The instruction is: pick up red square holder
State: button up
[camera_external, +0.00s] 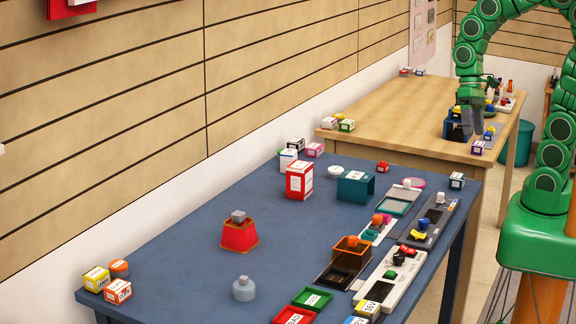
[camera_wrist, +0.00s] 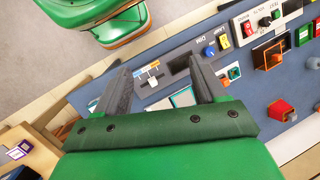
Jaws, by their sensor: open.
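The red square holder (camera_external: 238,237) is a tapered red block with a grey knob on top. It stands on the blue table at left of centre in the external view. It also shows at the right side of the wrist view (camera_wrist: 281,109). My gripper (camera_external: 473,122) hangs pointing down above the wooden table side, far behind and right of the holder. In the wrist view its two dark fingers (camera_wrist: 158,76) are spread apart with nothing held between them.
The blue table (camera_external: 190,235) has free room around the red holder. A grey knobbed piece (camera_external: 244,289), a red-and-white box (camera_external: 299,181), a teal holder (camera_external: 355,188) and an orange holder (camera_external: 351,250) stand nearby. A wooden table (camera_external: 400,105) is behind.

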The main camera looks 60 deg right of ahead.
jog(key=w+f+m+y, duration=0.2)
jog(key=w+m+y, duration=0.3)
jog(key=w, duration=0.7)
jog(key=m+t+y, duration=0.3)
jog(key=m+t, duration=0.4)
jog(key=m, duration=0.5)
send_over(383, 165)
jog(key=s+a, duration=0.5)
jog(key=s, duration=0.2)
notch_tip(383, 165, down, 10)
jog(key=d+f+m+t, duration=0.1)
jog(key=d+f+m, duration=0.1)
jog(key=d+f, duration=0.1)
jog(key=w+d+f+m+t, duration=0.1)
jog(key=d+f+m, duration=0.1)
jog(key=d, duration=0.3)
jog(key=w+d+f+m+t, duration=0.1)
jog(key=d+f+m, duration=0.1)
jog(key=d+f, duration=0.2)
jog(key=shift+d+t+h, duration=0.3)
jog(key=shift+t, duration=0.1)
jog(key=shift+f, duration=0.15)
jog(key=shift+x, duration=3.8)
jog(key=c, duration=1)
